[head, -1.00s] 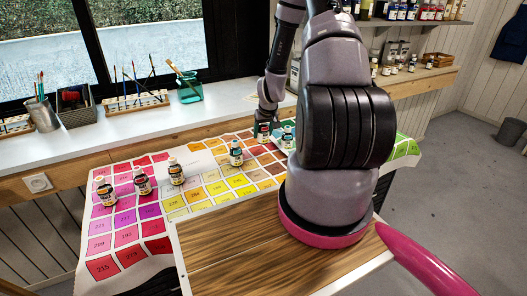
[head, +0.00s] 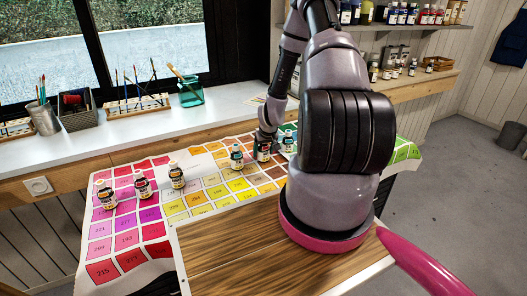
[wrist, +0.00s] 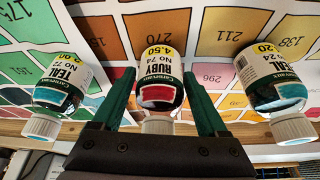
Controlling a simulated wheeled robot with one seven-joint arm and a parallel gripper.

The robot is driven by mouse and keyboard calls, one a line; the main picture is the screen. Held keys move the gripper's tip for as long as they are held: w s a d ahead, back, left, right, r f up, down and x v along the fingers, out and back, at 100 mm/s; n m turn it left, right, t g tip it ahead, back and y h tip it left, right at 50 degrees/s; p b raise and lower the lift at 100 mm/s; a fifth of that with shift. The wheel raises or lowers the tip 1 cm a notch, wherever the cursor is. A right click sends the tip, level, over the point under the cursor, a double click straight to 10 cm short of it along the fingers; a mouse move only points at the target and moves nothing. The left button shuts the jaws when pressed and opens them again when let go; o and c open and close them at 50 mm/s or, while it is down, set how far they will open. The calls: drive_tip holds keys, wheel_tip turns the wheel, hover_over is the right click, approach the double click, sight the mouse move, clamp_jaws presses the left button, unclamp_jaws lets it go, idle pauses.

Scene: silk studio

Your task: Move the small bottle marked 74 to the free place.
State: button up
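In the wrist view, a small white-capped bottle with a red patch (wrist: 158,95) has a label reading RUBY No 74. It sits between the two fingers of my gripper (wrist: 160,88), with thin gaps showing on both sides, so my gripper looks open around it. In the head view, my gripper (head: 267,140) is at this bottle (head: 264,153) on the colour chart, between two teal bottles. The left teal bottle (wrist: 62,88) has a label number that looks like 74; the right one (wrist: 278,85) seems to read 24.
The colour chart (head: 128,262) covers the table's back. The wooden board (head: 220,250) in front is bare. The teal neighbours stand close to my fingers.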

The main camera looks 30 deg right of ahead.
drive_tip(key=shift+o, duration=0.3)
drive_tip(key=shift+r, duration=0.25)
drive_tip(key=v, duration=1.2)
drive_tip(key=s+a+r+t, duration=0.1)
drive_tip(key=a+r, duration=0.3)
drive_tip(key=r, duration=0.8)
drive_tip(key=s+a+r, duration=0.2)
drive_tip(key=a+r, duration=0.1)
drive_tip(key=r, duration=0.8)
drive_tip(key=s+a+r+m+y, duration=0.1)
drive_tip(key=s+a+r, duration=0.3)
drive_tip(key=s+r, duration=0.4)
drive_tip(key=s+a+r+m+t+y, duration=0.1)
drive_tip(key=s+a+r, duration=0.3)
drive_tip(key=s+r, duration=0.5)
drive_tip(key=shift+s+m+t, duration=0.3)
drive_tip(key=shift+s+m, duration=0.1)
drive_tip(key=shift+s, duration=0.75)
